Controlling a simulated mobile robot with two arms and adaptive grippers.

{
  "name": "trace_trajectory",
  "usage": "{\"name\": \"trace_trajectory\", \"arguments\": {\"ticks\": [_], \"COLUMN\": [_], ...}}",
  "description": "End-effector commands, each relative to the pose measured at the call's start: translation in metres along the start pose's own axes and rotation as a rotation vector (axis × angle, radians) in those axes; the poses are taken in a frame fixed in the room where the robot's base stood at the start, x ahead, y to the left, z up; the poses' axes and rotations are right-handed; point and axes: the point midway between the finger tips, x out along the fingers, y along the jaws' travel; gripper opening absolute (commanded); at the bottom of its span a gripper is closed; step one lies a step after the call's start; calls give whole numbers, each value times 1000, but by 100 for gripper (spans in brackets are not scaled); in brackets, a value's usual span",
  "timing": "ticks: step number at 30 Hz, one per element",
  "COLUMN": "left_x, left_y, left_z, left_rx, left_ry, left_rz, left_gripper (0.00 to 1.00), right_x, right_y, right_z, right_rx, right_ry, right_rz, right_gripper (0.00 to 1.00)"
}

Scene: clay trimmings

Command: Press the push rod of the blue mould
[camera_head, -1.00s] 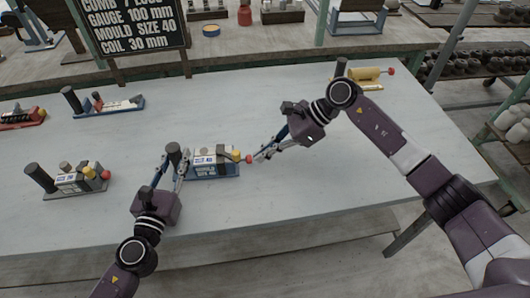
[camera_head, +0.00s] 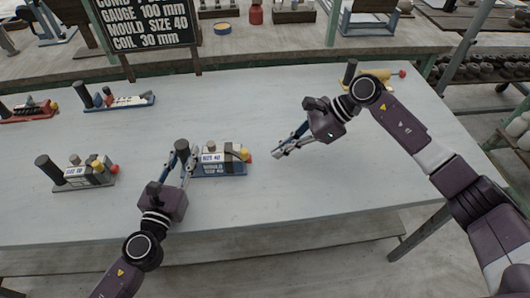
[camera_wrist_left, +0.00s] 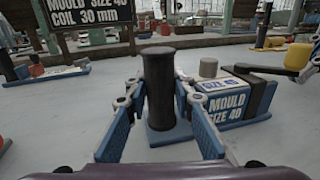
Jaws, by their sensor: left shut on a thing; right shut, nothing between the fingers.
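The blue mould (camera_head: 235,170) stands near the middle of the table, its block labelled "MOULD SIZE 40"; it also shows in the left wrist view (camera_wrist_left: 225,102). A dark upright post (camera_wrist_left: 160,85) rises from its left end. My left gripper (camera_wrist_left: 160,105) is shut on this post, with a finger on either side. How far the rod is in is too small to tell. My right gripper (camera_head: 279,152) is shut and empty, to the right of the mould and apart from it.
A grey mould (camera_head: 85,177) stands to the left. A red mould (camera_head: 28,110) and another blue-based mould (camera_head: 120,102) lie further back left. A yellow mould (camera_head: 377,80) is at the back right. A dark sign (camera_head: 145,28) stands behind.

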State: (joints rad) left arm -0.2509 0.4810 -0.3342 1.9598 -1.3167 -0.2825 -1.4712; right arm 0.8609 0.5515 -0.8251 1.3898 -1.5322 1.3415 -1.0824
Motion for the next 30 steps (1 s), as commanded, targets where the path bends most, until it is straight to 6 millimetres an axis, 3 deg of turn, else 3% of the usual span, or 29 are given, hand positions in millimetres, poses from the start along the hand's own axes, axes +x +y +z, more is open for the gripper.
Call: {"name": "trace_trajectory", "arguments": {"ticks": [1, 6, 12, 27, 28, 30], "left_x": [0, 0, 0, 0, 0, 0], "left_y": [0, 0, 0, 1, 1, 1], "left_z": [0, 0, 0, 0, 0, 0], "left_rx": [-1, 0, 0, 1, 1, 1], "left_ry": [0, 0, 0, 0, 0, 0], "left_rz": [-1, 0, 1, 2, 3, 2], "left_gripper": [0, 0, 0, 0, 26, 34], "right_x": [-15, -51, -76, -82, -82, -82], "right_y": [-2, -1, -1, 0, 0, 0], "right_z": [1, 1, 1, 1, 1, 1], "right_rx": [-3, -2, -1, -2, -2, -2], "right_ry": [0, 1, 0, 0, 0, 0], "right_rz": [-6, -4, -3, -2, -2, -2], "right_gripper": [0, 0, 0, 0, 0, 0]}}
